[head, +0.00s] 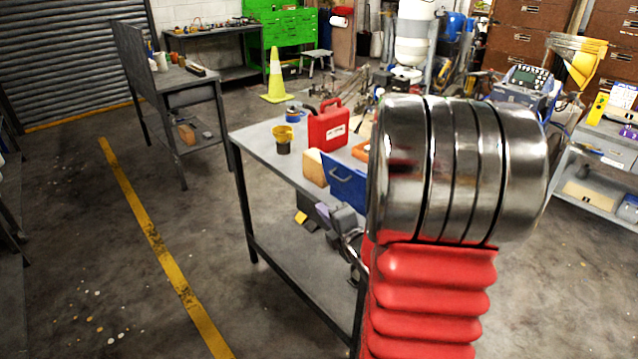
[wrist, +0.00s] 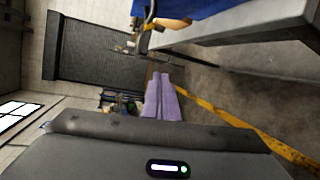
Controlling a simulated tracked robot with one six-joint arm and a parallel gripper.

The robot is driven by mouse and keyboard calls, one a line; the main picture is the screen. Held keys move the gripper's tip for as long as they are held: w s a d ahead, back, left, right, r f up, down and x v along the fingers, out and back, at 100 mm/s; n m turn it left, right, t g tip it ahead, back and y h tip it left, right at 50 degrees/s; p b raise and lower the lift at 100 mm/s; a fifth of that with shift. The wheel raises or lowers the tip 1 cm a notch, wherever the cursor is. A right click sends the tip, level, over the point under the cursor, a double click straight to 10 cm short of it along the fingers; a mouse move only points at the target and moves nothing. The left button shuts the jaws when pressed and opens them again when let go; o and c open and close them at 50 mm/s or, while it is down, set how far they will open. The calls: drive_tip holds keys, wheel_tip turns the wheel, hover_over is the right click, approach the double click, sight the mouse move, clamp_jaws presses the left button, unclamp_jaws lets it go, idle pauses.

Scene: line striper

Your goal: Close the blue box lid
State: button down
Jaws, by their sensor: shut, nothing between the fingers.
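The blue box lid (head: 346,184) shows as an upright, slightly tilted blue panel with a handle, at the edge of the workbench. Most of the box behind it is hidden by my arm. A blue surface (wrist: 208,10) at the top of the wrist view looks like part of the same box or lid. My gripper (head: 323,212) is just in front of and below the panel, beside the bench edge; contact cannot be told. Its purple fingers (wrist: 160,96) are together and empty in the wrist view.
A second bench (head: 170,82) stands at the left. The floor between the benches is clear.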

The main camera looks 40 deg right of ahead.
drive_tip(key=s+d+f+n+t, duration=0.1)
drive_tip(key=s+d+n+t, duration=0.1)
drive_tip(key=s+n+t, duration=0.2)
drive_tip(key=shift+s+d+f, duration=0.25)
drive_tip(key=shift+s+d, duration=0.05)
drive_tip(key=shift+s, duration=0.75)
drive_tip(key=w+d+r, duration=0.2)
drive_tip(key=w+d, duration=0.3)
drive_tip(key=w, duration=0.5)
drive_tip(key=shift+d+r, duration=0.2)
drive_tip(key=shift+r, duration=0.2)
drive_tip(key=shift+w+a+y, duration=0.1)
drive_tip(key=shift+y, duration=0.2)
